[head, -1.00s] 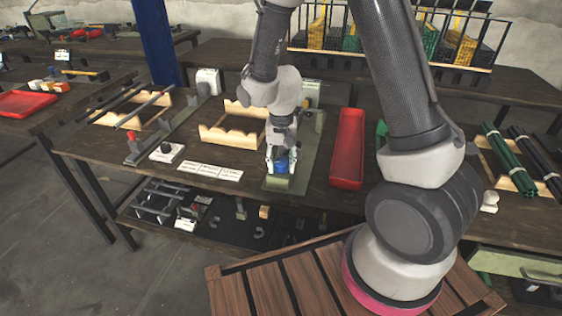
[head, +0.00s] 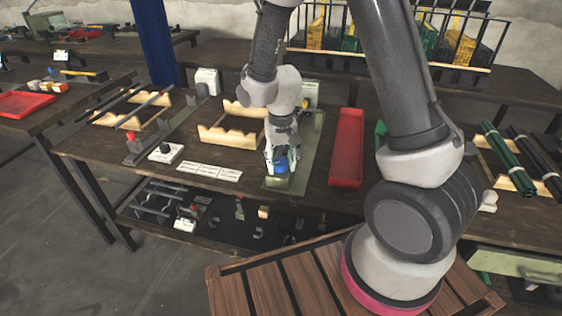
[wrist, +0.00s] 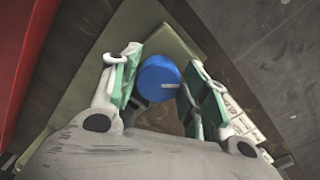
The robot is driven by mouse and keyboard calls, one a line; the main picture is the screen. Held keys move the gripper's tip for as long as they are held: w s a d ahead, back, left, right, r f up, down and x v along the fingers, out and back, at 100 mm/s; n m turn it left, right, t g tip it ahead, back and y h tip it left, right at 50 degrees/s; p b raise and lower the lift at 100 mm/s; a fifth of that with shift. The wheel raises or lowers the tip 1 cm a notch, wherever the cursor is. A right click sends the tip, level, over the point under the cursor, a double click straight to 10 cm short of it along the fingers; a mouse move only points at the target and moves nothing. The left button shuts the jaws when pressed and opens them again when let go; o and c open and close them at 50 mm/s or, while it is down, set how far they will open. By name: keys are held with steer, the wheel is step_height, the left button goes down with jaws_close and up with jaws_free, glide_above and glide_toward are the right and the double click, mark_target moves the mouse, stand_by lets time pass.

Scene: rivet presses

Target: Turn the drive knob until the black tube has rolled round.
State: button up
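The blue drive knob (wrist: 158,78) has a short pale mark that points right in the wrist view. In the head view the knob (head: 281,165) sits low on a grey-green base (head: 279,183), mostly behind my gripper. My gripper (wrist: 163,72) points down at the knob, with one green-and-white finger on each side. The fingers are close to its sides, but I cannot tell whether they press on it. I see no black tube at the knob; my arm and gripper hide much there. Black tubes (head: 537,158) lie in a rack at the far right.
A red tray (head: 347,147) stands right of the base. A notched wooden cradle (head: 228,137) and white cards (head: 208,171) are to its left. A white block with a black knob (head: 165,152) and a red-topped device (head: 133,148) stand further left. Green tubes (head: 510,155) lie at the right.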

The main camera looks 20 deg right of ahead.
mark_target(282, 163)
steer(key=shift+o, duration=1.1)
steer(key=shift+r, duration=0.15)
step_height(282, 163, up, 12)
steer(key=s+d+r+t, duration=0.2)
steer(key=s+d+r, duration=0.5)
steer(key=s, duration=0.3)
steer(key=s+d+r+n+t, duration=0.1)
steer(key=s+d+r+t, duration=0.1)
steer(key=s+d+r, duration=0.5)
steer(key=s+r, duration=0.1)
steer(key=s, duration=0.1)
steer(key=shift+s+d+r, duration=0.25)
steer(key=shift+s+d, duration=0.1)
steer(key=shift+d, duration=0.05)
